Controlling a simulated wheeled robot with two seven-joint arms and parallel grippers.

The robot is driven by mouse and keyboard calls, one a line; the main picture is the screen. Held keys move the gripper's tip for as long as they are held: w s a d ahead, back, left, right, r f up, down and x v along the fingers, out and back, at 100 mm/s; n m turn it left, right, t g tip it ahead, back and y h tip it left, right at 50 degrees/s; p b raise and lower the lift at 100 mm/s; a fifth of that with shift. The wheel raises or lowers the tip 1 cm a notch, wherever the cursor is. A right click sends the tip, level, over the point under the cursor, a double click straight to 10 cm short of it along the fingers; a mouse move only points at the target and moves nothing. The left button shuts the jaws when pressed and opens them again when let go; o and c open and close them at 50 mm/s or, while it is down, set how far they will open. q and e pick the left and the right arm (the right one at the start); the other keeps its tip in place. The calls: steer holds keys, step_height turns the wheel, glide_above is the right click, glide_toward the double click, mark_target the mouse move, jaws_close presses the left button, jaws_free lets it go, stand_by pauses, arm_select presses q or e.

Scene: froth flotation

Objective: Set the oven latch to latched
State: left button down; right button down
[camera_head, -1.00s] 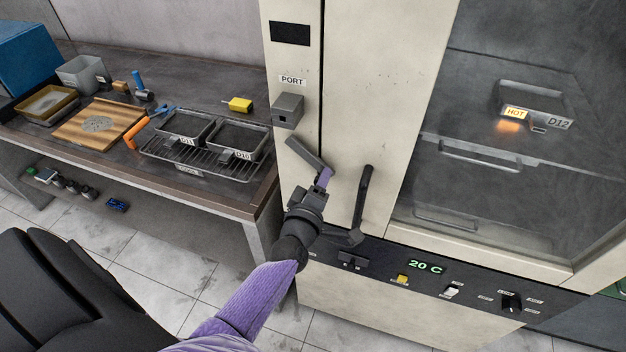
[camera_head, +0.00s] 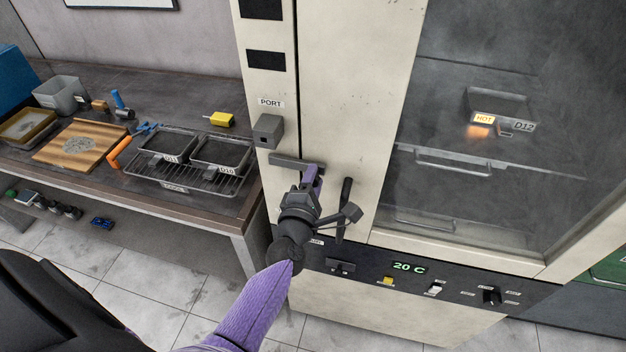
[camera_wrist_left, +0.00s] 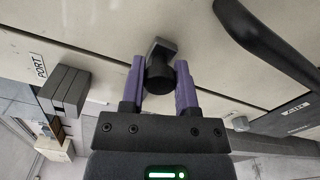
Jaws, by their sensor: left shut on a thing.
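The oven (camera_head: 345,80) is a tall cream cabinet with a glass door. Its latch (camera_head: 290,162) is a dark grey bar on the left of the door, below the PORT label, and lies nearly level across the door seam. My left gripper (camera_head: 313,174) is at the bar's right end. In the left wrist view, the purple fingers of the gripper (camera_wrist_left: 160,73) are on both sides of the latch's round dark knob (camera_wrist_left: 158,76), shut on it. The gripper hides part of the latch in the head view. My right gripper is not in view.
A dark door handle (camera_head: 346,190) stands close to the right of my left gripper. A grey port block (camera_head: 267,131) sits just above the latch. The control panel (camera_head: 455,287) runs below, showing 20 C. A bench (camera_head: 205,205) with trays and tools is at left.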

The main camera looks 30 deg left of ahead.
arm_select(q)
steer(key=shift+r, duration=0.15)
stand_by(0.3)
steer(key=shift+c, duration=1.7)
jaws_free()
steer(key=v, duration=1)
steer(key=shift+w, duration=0.1)
